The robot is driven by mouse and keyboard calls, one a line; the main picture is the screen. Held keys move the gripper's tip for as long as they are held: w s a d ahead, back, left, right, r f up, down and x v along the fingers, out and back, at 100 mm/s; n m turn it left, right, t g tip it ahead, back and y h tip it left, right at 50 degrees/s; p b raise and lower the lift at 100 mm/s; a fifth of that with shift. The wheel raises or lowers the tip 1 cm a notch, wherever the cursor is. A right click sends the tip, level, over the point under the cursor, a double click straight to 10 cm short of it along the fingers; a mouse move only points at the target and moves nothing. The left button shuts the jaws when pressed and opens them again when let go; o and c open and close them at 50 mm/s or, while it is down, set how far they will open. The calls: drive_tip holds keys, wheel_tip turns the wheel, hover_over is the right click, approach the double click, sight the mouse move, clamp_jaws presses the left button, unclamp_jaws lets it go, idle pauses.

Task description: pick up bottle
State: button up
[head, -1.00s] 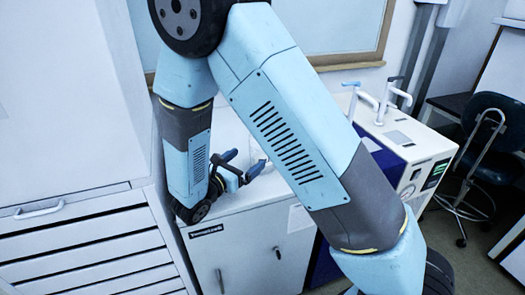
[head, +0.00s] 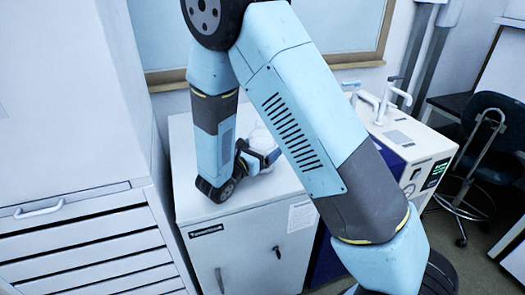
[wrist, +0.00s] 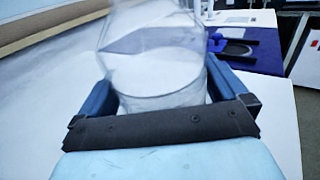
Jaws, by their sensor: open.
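The bottle (wrist: 155,65) is clear glass with white contents. In the wrist view it stands close in front of my gripper (wrist: 158,88), with one blue finger at each side of its lower part. The jaws are open; whether either finger touches the glass I cannot tell. In the head view the bottle (head: 262,140) shows only in part on the white cabinet top, behind my gripper (head: 262,160) and arm. Its base is partly hidden by the gripper body in the wrist view.
The white cabinet (head: 240,250) has free top surface left of my arm. A white and blue machine (head: 415,148) with taps stands to the right. A tall drawer unit (head: 85,240) stands at the left, and a wall with a wood-framed panel (head: 340,60) is behind.

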drive_tip(key=c, duration=1.3)
drive_tip(key=shift+c, duration=0.3)
drive_tip(key=shift+r, duration=0.1)
